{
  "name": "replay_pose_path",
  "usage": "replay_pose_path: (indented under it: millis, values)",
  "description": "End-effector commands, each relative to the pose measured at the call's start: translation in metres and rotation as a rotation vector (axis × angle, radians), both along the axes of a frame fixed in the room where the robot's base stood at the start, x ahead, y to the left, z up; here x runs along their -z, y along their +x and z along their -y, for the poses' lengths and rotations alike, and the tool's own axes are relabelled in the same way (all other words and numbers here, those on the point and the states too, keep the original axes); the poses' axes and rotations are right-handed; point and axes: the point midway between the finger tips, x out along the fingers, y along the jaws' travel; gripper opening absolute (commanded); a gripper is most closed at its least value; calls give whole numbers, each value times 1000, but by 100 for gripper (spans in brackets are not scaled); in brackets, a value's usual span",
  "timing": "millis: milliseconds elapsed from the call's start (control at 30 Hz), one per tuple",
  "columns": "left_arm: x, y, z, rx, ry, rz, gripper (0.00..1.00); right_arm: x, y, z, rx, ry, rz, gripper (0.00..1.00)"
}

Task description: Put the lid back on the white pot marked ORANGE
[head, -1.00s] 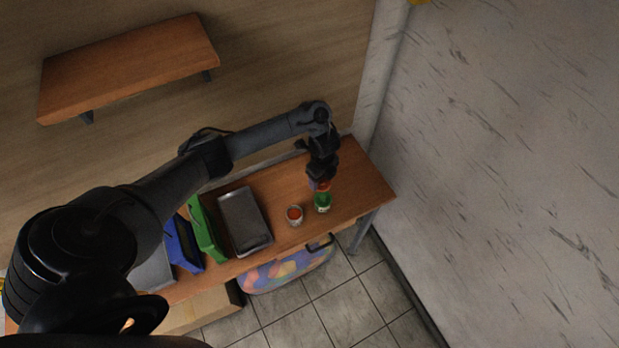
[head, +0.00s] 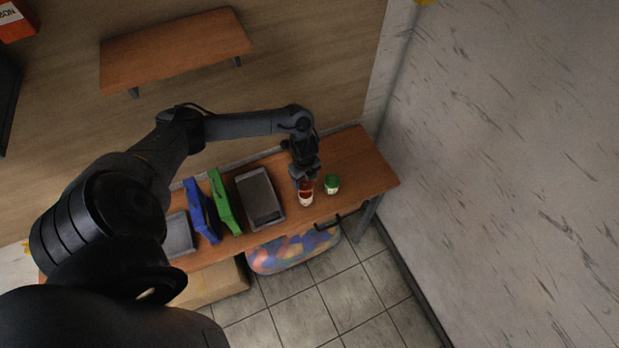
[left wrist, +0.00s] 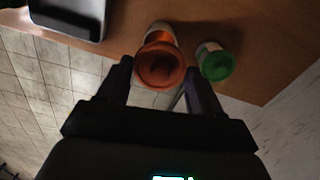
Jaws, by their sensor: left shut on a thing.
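The white pot with orange contents (head: 306,200) stands on the wooden table, near its front edge. In the left wrist view the pot (left wrist: 161,27) shows partly, behind the lid. My left gripper (head: 304,180) points down over this pot and is shut on an orange-red round lid (head: 305,187). In the left wrist view the lid (left wrist: 160,67) sits between the two fingers (left wrist: 160,85), in line with the pot's mouth. I cannot tell whether lid and pot touch. The marking on the pot is not readable. My right gripper is not in view.
A pot with a green lid (head: 332,184) stands close to the right; it also shows in the left wrist view (left wrist: 216,65). A grey tray (head: 260,199), a green frame (head: 224,203) and a blue frame (head: 201,210) are to the left. The table's right end (head: 369,171) is clear.

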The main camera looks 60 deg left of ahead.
Motion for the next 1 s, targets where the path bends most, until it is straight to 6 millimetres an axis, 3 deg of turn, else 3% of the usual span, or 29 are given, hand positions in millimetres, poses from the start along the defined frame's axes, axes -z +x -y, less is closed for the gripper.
replay_pose_path:
  millis: [467, 700, 1000]
  values:
    - [40, 0, 0, 0, 0, 0, 38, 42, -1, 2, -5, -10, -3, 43]
    - [54, 0, 0, -1, 0, 0, 38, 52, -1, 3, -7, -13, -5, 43]
    - [57, 1, 0, 0, 0, 1, 38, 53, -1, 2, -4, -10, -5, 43]
